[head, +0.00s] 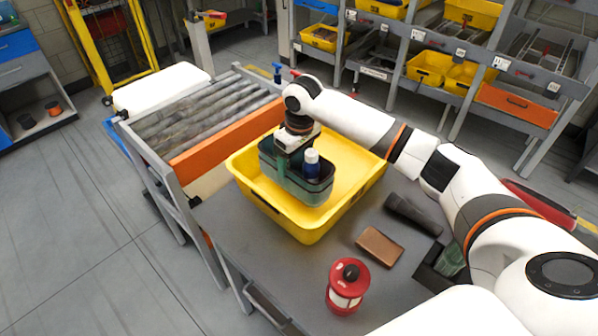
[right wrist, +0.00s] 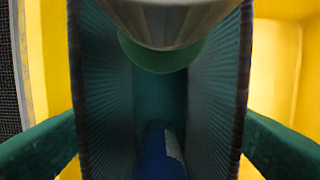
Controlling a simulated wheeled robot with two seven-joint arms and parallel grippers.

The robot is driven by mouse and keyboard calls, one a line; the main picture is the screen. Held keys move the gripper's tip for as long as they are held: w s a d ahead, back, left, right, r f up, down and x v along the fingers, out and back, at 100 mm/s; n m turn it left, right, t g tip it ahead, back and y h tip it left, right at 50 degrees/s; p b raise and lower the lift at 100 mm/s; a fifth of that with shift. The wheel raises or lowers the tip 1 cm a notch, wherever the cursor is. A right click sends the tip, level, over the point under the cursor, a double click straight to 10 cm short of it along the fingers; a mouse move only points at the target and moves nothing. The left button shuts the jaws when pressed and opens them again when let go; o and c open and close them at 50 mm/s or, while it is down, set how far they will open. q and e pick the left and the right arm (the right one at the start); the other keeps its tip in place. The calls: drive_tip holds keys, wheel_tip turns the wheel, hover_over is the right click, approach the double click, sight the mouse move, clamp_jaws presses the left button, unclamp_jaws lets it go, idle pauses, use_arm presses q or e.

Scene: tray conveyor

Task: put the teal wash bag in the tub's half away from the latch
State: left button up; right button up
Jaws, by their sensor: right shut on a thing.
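The teal wash bag (head: 296,187) is upright and open-topped, with a blue bottle (head: 312,170) with a white cap standing in it. My right gripper (head: 291,150) is shut on the bag from above and holds it within the outline of the yellow tub (head: 361,187), toward its left part. I cannot tell whether the bag touches the tub floor. In the right wrist view the bag's ribbed dark teal walls (right wrist: 217,100) fill the middle, with the blue bottle (right wrist: 155,150) between them. A dark patch marks the tub's near left wall; I cannot make out a latch. My left gripper is not in view.
The grey table (head: 290,265) holds a red lantern (head: 347,287), a brown wallet-like block (head: 379,247) and a dark cylinder (head: 413,214) right of the tub. A roller conveyor (head: 205,110) with an orange side rail adjoins the tub. The tub's right part is bare.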

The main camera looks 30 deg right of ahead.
drive_tip(key=shift+w+f+p, duration=0.1)
drive_tip(key=shift+f+p, duration=0.3)
drive_tip(key=shift+f, duration=2.2)
drive_tip(key=shift+f, duration=0.1)
drive_tip(key=o, duration=1.5)
drive_tip(key=r, duration=0.4)
drive_tip(key=s+r+b, duration=0.1)
drive_tip(key=r, duration=0.7)
drive_tip(key=shift+s+d+r, duration=0.1)
drive_tip(key=shift+s+d, duration=0.1)
drive_tip(key=shift+s, duration=0.05)
